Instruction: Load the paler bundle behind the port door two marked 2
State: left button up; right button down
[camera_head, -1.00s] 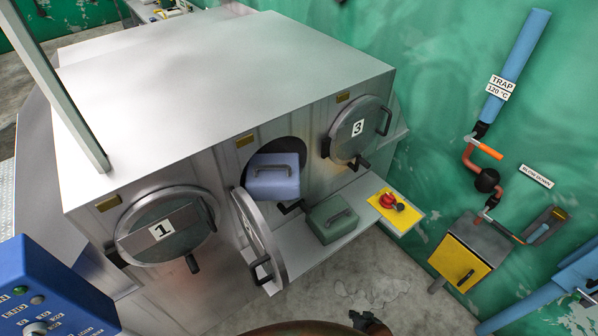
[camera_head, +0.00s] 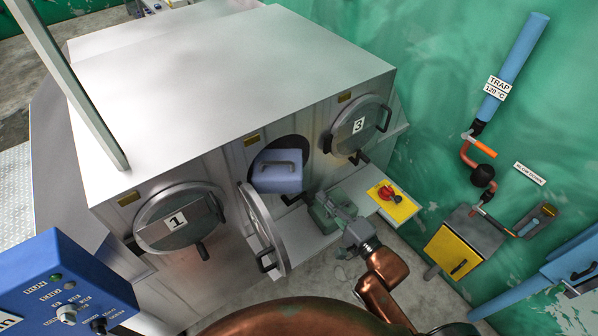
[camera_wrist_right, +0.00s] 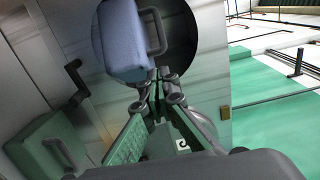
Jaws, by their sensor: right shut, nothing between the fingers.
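The paler bundle, a lavender-blue block with a handle (camera_head: 277,180), sits in the round middle port opening. It also shows at the top of the right wrist view (camera_wrist_right: 122,45). The middle port door (camera_head: 262,232) stands swung open to the front; its number is not visible. The darker grey-green bundle (camera_head: 322,214) rests on the shelf, partly behind my right gripper (camera_head: 338,203). It lies at the left of the right wrist view (camera_wrist_right: 42,148). My right gripper is shut and empty. In the wrist view its fingertips (camera_wrist_right: 159,82) appear just below the paler bundle; contact is unclear. My left gripper is out of view.
Doors marked 1 (camera_head: 180,222) and 3 (camera_head: 358,127) are shut on either side. The shelf (camera_head: 368,178) carries a yellow plate with a red knob (camera_head: 391,197). A blue control box (camera_head: 65,280) is at lower left. Pipes and a yellow-fronted box (camera_head: 455,250) line the right wall.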

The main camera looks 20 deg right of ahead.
aim_at(293, 167)
jog(key=p+x, duration=0.2)
jog(key=x, duration=1)
jog(key=shift+w+f+p, duration=0.1)
jog(key=shift+p, duration=0.3)
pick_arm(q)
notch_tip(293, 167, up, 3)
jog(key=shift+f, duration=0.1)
pick_arm(e)
jog(key=shift+w+a, duration=0.1)
